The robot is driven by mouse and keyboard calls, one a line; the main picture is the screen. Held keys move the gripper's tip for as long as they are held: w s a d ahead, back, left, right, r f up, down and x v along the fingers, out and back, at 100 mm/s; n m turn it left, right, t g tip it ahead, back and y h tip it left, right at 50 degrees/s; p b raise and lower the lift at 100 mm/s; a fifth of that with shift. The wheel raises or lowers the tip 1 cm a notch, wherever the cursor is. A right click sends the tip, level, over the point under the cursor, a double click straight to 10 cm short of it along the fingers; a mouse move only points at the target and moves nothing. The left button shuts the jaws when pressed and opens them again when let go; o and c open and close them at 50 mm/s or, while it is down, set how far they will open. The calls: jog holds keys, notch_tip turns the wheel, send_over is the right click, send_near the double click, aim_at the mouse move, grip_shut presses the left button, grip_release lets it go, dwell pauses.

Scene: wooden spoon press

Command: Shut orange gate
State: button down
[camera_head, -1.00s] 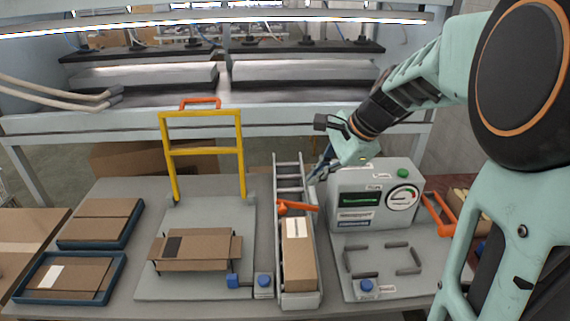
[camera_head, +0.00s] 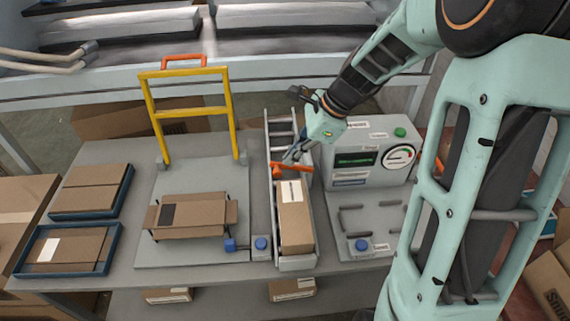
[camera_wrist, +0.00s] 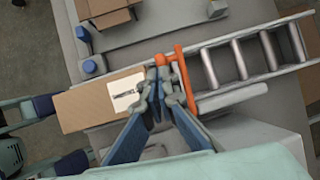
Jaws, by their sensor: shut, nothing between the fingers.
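The orange gate (camera_head: 292,169) is a short bar lying across the narrow conveyor lane (camera_head: 270,205), between a cardboard box and the bare rollers. In the wrist view the orange gate (camera_wrist: 184,80) crosses the lane just beside my fingertips. My gripper (camera_head: 291,157) is shut and empty, low over the lane at the gate. In the wrist view my gripper (camera_wrist: 163,84) has its tips close together on the box side of the bar; I cannot tell whether they touch it. The box (camera_head: 295,217) with a white label fills the lane's near part.
A grey machine with a dial (camera_head: 372,155) stands right of the lane. A yellow frame (camera_head: 190,112) with an orange handle rises over a plate holding a flat carton (camera_head: 192,215) at left. Blue trays (camera_head: 116,208) lie farther left. Blue buttons (camera_head: 261,243) sit near the front edge.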

aim_at(277, 171)
jog(key=shift+x, duration=1.85)
jog(key=shift+a+p, duration=0.1)
jog(key=shift+p, duration=0.2)
jog(key=shift+a+f+h+p, duration=0.25)
jog(key=shift+h+p, duration=0.3)
jog(key=shift+h, duration=0.05)
jog(key=shift+s+b+x, duration=0.2)
jog(key=shift+b+x, duration=0.1)
jog(key=shift+x, duration=1.05)
jog(key=shift+a, duration=0.1)
jog(key=shift+r+p, duration=0.5)
jog(key=shift+r, duration=0.05)
jog(key=a+r+p+v, duration=0.1)
jog(key=a+p+v, duration=0.1)
jog(key=v, duration=1.1)
jog(key=shift+a, duration=0.15)
